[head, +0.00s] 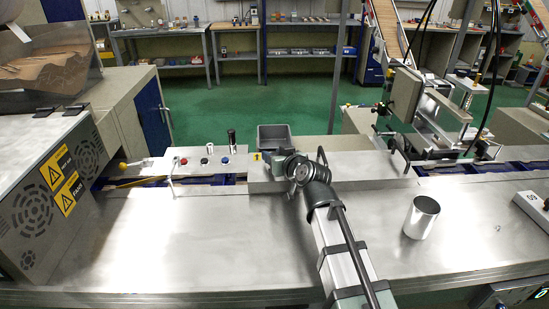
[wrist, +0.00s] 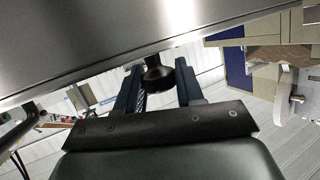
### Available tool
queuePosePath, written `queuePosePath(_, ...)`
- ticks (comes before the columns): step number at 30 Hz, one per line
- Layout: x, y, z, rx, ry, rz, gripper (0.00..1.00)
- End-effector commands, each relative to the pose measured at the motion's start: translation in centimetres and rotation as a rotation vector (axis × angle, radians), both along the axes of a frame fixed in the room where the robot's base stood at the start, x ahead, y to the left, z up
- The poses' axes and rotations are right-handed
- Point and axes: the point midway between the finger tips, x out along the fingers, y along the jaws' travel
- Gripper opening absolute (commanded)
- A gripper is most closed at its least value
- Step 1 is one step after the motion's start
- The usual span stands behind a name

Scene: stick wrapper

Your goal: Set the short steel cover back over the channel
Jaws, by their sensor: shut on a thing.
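A steel cover (head: 345,171) lies along the line of the channel in the middle of the head view, partly hidden by my arm. The blue-sided channel (head: 205,181) shows open to the left of the cover and again at the right (head: 480,166). My gripper (head: 276,162) is at the cover's left part; its fingers are hard to make out there. In the wrist view my gripper (wrist: 160,92) is shut on a black knob (wrist: 158,76), beneath a broad steel surface (wrist: 85,40). Whether the cover sits flat or slightly raised I cannot tell.
A steel cup (head: 421,217) stands on the steel bench right of my arm. A grey bin (head: 275,137) is behind the channel. Control buttons (head: 203,156) are at the left, a machine head (head: 430,115) at the right. The front-left bench top (head: 190,245) is clear.

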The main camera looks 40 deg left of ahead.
Motion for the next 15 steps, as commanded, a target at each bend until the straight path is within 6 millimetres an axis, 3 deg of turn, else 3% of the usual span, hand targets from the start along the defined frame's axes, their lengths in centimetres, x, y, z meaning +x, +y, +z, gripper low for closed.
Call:
queuePosePath(11,0.03,0.01,-0.47,0.004,-0.001,-0.002,0.00)
queuePosePath(12,0.01,0.00,-0.62,0.001,0.001,0.000,0.38)
queuePosePath(15,0.00,0.00,-0.60,0.001,0.001,0.000,0.48)
